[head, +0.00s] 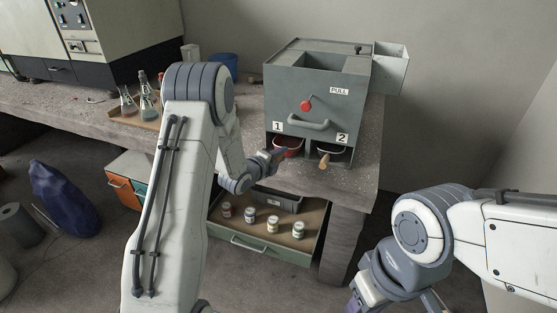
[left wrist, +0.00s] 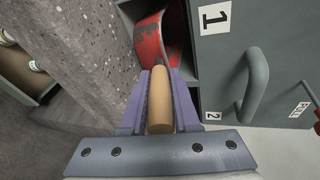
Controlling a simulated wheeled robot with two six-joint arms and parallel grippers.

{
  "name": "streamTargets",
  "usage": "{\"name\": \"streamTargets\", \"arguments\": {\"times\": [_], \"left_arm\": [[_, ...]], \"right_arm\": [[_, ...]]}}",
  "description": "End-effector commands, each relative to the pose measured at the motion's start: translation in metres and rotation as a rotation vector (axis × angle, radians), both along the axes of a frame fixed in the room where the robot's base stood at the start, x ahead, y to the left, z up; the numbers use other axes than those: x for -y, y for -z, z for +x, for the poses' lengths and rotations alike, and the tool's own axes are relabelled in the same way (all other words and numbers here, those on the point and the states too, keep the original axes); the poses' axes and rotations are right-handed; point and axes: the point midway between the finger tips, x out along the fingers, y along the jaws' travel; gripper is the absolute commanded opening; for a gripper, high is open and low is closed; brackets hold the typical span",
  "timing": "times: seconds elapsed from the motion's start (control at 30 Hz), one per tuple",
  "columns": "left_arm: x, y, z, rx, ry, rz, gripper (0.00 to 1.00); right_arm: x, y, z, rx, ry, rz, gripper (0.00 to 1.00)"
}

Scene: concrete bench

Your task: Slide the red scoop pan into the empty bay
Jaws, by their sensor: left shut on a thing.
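The red scoop pan (head: 289,145) is at the bay marked 1, low on the left of the grey machine (head: 316,88). In the left wrist view the red pan (left wrist: 149,45) lies partly within the bay opening, its front end towards me. My left gripper (head: 279,155) is in front of bay 1. In the left wrist view its purple fingers (left wrist: 158,100) are shut on the pan's wooden handle (left wrist: 160,105). The pan's far end is hidden inside the bay. My right gripper is at the bottom edge of the head view, mostly cut off.
Bay 2, beside it on the right, holds another pan with a wooden handle (head: 324,160) sticking out. A grey pull handle (head: 309,125) juts out above the bays. Below the bench (head: 353,172), an open drawer (head: 258,250) holds several small jars. Flasks stand left on a tray.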

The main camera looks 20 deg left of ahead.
Motion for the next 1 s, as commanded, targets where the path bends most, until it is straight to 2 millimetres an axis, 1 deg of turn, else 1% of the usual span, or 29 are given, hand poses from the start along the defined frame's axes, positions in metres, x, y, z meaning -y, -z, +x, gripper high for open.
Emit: {"name": "streamTargets", "arguments": {"times": [0.3, 0.5, 0.93, 0.97, 1.0], "left_arm": [[0.000, 0.000, 0.020, 0.005, 0.000, 0.001, 0.00], [0.000, 0.000, 0.027, 0.004, 0.000, 0.001, 0.00], [0.000, 0.000, 0.030, 0.003, 0.000, 0.000, 0.00], [0.000, 0.000, 0.030, 0.003, 0.000, 0.000, 0.33], [0.000, 0.000, 0.030, 0.003, 0.000, 0.000, 0.49]], "right_arm": [[0.000, 0.006, 0.000, 0.000, 0.000, 0.000, 0.50], [0.000, 0.008, 0.000, 0.000, 0.000, 0.000, 0.50], [0.000, 0.009, 0.000, 0.000, 0.000, 0.000, 0.50], [0.000, 0.009, 0.000, 0.000, 0.000, 0.000, 0.50], [0.000, 0.009, 0.000, 0.000, 0.000, 0.000, 0.50]]}}
